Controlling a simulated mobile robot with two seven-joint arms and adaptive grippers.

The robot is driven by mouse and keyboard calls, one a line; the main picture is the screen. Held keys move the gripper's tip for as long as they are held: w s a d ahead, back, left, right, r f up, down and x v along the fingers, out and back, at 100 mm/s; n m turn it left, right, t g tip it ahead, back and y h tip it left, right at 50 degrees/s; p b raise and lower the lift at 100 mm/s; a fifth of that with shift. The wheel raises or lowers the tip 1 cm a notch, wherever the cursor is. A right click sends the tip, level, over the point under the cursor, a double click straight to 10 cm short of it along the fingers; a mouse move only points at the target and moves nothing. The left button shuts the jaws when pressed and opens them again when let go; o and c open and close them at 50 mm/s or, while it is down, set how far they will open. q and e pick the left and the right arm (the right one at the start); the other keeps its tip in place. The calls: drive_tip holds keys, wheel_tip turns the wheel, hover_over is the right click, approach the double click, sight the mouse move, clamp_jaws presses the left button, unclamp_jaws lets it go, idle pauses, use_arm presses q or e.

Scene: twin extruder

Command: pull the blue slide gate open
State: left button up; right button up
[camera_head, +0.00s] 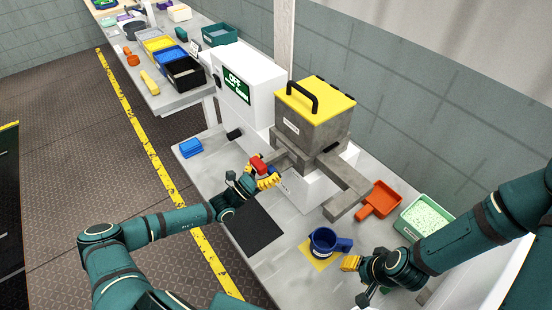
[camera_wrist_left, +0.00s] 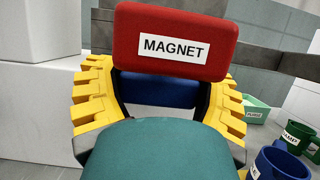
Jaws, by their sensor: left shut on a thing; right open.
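The blue slide gate (camera_wrist_left: 158,90) shows in the left wrist view as a blue piece between my yellow finger pads. A red block labelled MAGNET (camera_wrist_left: 174,42) stands just above it and partly hides it. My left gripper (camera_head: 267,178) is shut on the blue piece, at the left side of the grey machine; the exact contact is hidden. The red block also shows at the gripper in the head view (camera_head: 258,163). My right gripper (camera_head: 350,263) is open and empty, near the bench front beside a blue cup.
The grey hopper has a yellow lid (camera_head: 316,94) with a black handle. The blue cup (camera_head: 322,241) stands on a yellow patch. An orange scoop (camera_head: 378,200) and a green pellet bin (camera_head: 425,216) lie to the right. A black mat (camera_head: 254,231) lies below my left gripper.

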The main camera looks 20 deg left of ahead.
use_arm(q)
drive_tip(key=shift+s+a, duration=0.45)
drive_tip(key=shift+s, duration=0.2)
drive_tip(key=o, duration=1.2)
drive_tip(key=shift+o, duration=0.2)
drive_tip(key=shift+s, duration=0.1)
drive_tip(key=v, duration=1.2)
drive_tip(key=shift+d, duration=0.1)
